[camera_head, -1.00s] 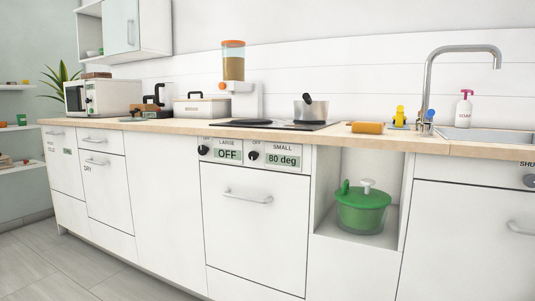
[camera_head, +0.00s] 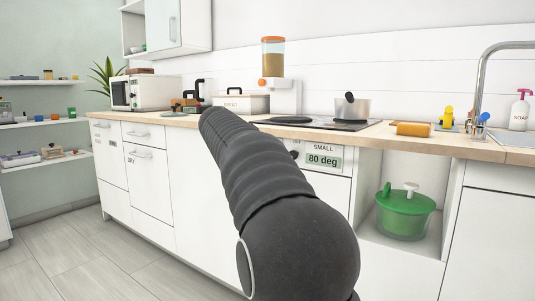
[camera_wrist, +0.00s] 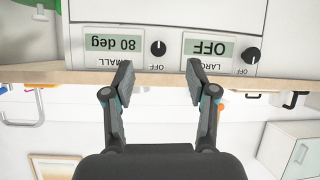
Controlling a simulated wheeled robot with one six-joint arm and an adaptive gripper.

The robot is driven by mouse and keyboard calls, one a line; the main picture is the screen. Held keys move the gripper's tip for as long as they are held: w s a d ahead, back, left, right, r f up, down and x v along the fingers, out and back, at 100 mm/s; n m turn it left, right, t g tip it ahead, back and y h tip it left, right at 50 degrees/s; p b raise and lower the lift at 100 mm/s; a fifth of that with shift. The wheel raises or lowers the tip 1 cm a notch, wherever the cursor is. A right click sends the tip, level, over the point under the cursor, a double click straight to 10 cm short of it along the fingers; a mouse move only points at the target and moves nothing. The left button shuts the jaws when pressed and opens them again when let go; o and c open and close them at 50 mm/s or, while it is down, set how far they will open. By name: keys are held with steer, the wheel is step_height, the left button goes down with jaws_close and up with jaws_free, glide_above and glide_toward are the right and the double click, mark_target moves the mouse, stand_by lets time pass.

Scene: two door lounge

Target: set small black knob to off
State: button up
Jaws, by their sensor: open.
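The small black knob (camera_wrist: 158,48) sits on the white front panel, beside the SMALL display (camera_wrist: 114,43) that reads 80 deg. The wrist view is upside down. In the head view the knob (camera_head: 294,154) shows just right of my arm, with its display (camera_head: 322,160). My gripper (camera_wrist: 159,80) is open and empty. In the wrist view the knob lies between and beyond the two fingertips, apart from them. In the head view my arm hides the gripper.
The large knob (camera_wrist: 253,55) and its display (camera_wrist: 208,48), reading OFF, are beside the small one. The counter edge (camera_wrist: 260,77) runs along the panel. A pot (camera_head: 352,108) stands on the hob. A green spinner (camera_head: 404,212) sits in the open niche.

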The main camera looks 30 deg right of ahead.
mark_target(292, 154)
steer(key=shift+m+h, duration=0.6)
steer(key=shift+m, duration=0.2)
steer(key=r+x, duration=0.1)
steer(key=x, duration=0.4)
steer(key=r+x, duration=0.1)
steer(key=x, duration=0.5)
steer(key=w+d+r+p+x, duration=0.1)
steer(key=x, duration=0.5)
steer(key=shift+r, duration=0.1)
jaws_close()
